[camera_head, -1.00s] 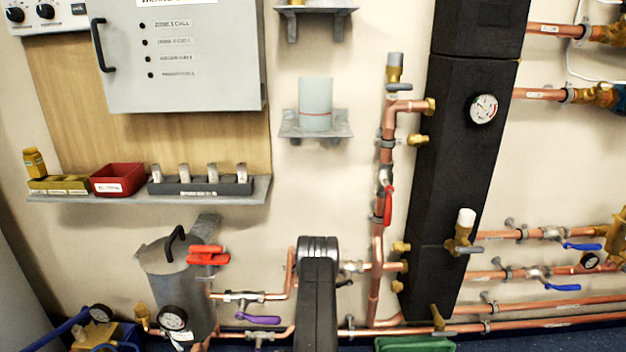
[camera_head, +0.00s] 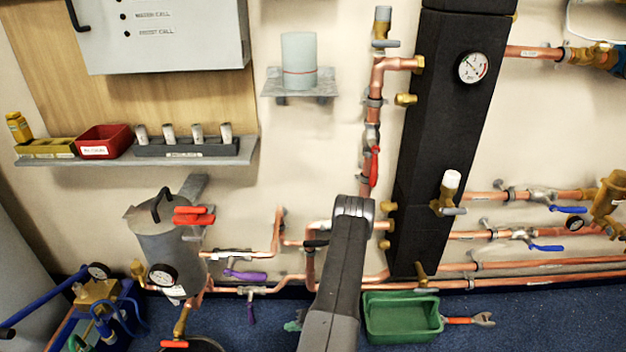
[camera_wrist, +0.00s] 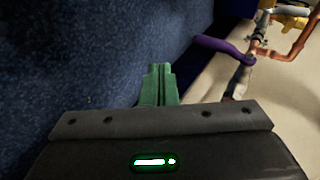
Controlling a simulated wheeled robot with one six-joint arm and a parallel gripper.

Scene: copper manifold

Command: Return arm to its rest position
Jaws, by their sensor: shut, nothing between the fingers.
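My gripper (camera_wrist: 158,84) shows in the wrist view with its two green fingers together and nothing between them. It is over the blue floor, close to the wall's foot. In the head view my dark arm (camera_head: 345,265) stands at the lower middle, in front of the copper pipes. A bit of green beside its lower end (camera_head: 294,325) looks like my fingertips; most of the gripper is hidden there.
A purple-handled valve (camera_wrist: 220,47) lies right of my fingers in the wrist view. A green tray (camera_head: 402,335) and a wrench (camera_head: 470,319) are on the floor right of my arm. A grey canister (camera_head: 170,242) stands left, below a shelf (camera_head: 135,158). A black column (camera_head: 450,140) rises behind.

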